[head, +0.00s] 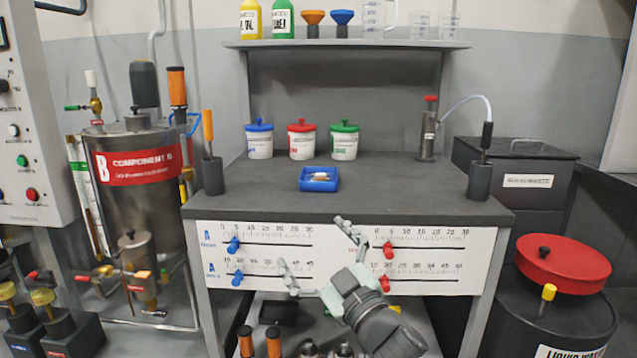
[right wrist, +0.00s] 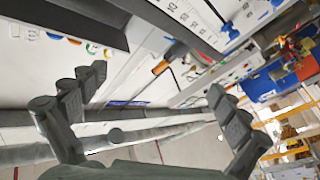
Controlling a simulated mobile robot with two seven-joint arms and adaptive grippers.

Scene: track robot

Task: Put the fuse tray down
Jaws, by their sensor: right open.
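The fuse tray (head: 319,180) is a small blue tray with a pale, orange-tinted item inside. It rests flat on the grey bench top (head: 400,190), near the middle front. My right gripper (head: 314,243) is open and empty, in front of the bench's white scale panel and below the tray, apart from it. In the right wrist view my right gripper's fingers (right wrist: 157,82) are spread wide with nothing between them. I cannot make out the tray for certain in that view. My left gripper is not in view.
White tubs with blue (head: 259,141), red (head: 302,140) and green (head: 344,141) lids stand behind the tray. Holders stand at the bench's left (head: 213,175) and right (head: 478,180) ends. Sliders (head: 234,244) project from the front panel. The bench beside the tray is clear.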

